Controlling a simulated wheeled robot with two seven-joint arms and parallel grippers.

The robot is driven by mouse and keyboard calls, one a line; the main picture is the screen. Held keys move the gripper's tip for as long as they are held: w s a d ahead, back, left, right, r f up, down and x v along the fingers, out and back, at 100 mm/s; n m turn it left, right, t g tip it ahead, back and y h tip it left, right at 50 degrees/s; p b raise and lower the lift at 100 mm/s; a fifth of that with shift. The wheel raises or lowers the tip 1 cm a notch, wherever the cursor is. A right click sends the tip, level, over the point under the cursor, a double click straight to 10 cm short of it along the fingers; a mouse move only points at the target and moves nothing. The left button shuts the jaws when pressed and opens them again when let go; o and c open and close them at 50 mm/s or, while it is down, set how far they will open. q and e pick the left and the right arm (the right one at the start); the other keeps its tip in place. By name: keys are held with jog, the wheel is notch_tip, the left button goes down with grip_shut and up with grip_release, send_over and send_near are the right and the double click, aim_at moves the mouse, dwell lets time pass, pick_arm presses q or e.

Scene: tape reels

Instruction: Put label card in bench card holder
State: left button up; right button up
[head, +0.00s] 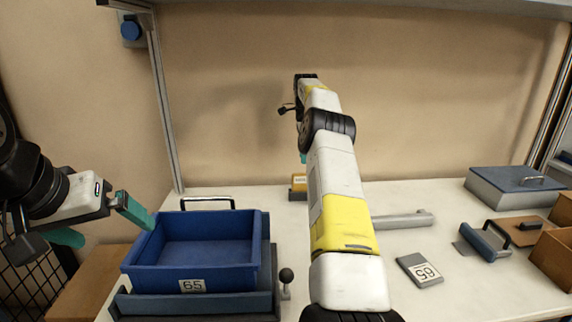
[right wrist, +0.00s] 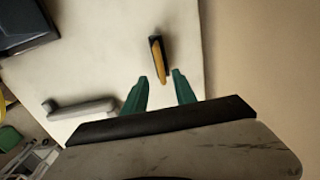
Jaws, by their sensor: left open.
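A small yellow piece, possibly the label card (head: 299,181), stands at the back of the bench, partly hidden by my right arm. It also shows in the right wrist view as a yellow strip (right wrist: 159,58) with a dark edge. My right gripper (right wrist: 160,77) is open, its green fingertips on either side of the strip's near end in the picture; contact is not visible. My left gripper (head: 103,224) is open and empty, beside the blue bin's left side.
The blue bin (head: 206,279), labelled 65, sits in a tray at the left with a black-knobbed lever (head: 286,280) beside it. A grey bar (head: 402,220) lies behind the block. A lidded grey box (head: 515,187), a blue-handled tool (head: 484,242) and brown bins occupy the right.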

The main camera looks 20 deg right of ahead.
jog(key=s+a+r+n+t, duration=0.1)
jog(key=s+a+r+n, duration=0.1)
jog(key=a+r+n, duration=0.3)
jog(key=s+a+r+n+t, duration=0.1)
jog(key=s+a+r, duration=0.15)
jog(key=r, duration=0.55)
jog(key=s+a+r+n+t, duration=0.1)
jog(key=s+a+r+n, duration=0.45)
jog(key=s, duration=0.55)
jog(key=s+a+f+n+t, duration=0.1)
jog(key=s+a+f+n, duration=0.1)
jog(key=s, duration=0.7)
jog(key=s+a+f+n+t+y, duration=0.1)
jog(key=s+a+n, duration=0.3)
jog(key=s, duration=0.5)
jog(key=s+a+f+n+t+y, duration=0.1)
jog(key=s+a+f+n, duration=0.2)
jog(key=s, duration=0.6)
jog(key=shift+s+a+f+n, duration=0.2)
jog(key=shift+f+n, duration=0.25)
jog(key=shift+f, duration=0.05)
